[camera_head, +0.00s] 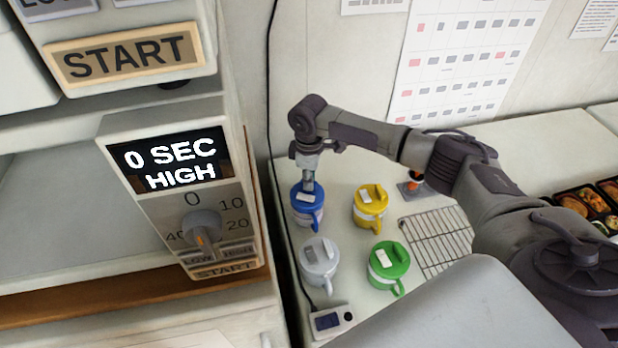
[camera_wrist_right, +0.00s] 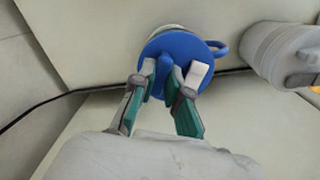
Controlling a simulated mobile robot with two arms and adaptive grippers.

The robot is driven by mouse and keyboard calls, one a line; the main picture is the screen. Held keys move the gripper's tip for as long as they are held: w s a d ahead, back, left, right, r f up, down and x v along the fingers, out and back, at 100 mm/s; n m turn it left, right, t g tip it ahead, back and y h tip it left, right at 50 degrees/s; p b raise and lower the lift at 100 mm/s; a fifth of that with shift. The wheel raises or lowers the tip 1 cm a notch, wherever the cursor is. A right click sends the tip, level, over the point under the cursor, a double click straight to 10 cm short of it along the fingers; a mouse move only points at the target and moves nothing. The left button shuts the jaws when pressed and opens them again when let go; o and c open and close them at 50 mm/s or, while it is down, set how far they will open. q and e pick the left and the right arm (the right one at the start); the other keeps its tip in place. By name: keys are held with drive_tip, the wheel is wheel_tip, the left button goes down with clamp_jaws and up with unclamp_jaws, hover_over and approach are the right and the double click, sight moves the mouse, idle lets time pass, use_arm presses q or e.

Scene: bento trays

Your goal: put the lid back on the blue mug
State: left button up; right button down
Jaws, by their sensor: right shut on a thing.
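The blue mug (camera_head: 306,216) stands on the counter at the back left of the mug group, its handle toward the front right. My right gripper (camera_head: 308,187) is straight above it, pointing down. In the right wrist view my right gripper (camera_wrist_right: 168,78) is shut on the raised grip of the round blue lid (camera_wrist_right: 178,47), which has a white tag beside the grip. The lid is over the mug's top, and a pale edge shows just past its far side. I cannot tell whether the lid rests on the rim or hangs slightly above it. My left gripper is out of view.
A yellow mug (camera_head: 370,212), a green mug (camera_head: 388,275) and a grey-white mug (camera_head: 319,262) stand close by. A wire rack (camera_head: 438,241) lies to the right, with bento trays (camera_head: 590,202) beyond. A large appliance (camera_head: 150,125) with a dial is on the left.

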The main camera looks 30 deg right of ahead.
idle(0.4)
drive_tip(key=c, duration=0.6)
unclamp_jaws()
drive_tip(key=shift+r+p, duration=1.35)
drive_tip(key=shift+p, duration=0.05)
drive_tip(key=shift+r, duration=2.15)
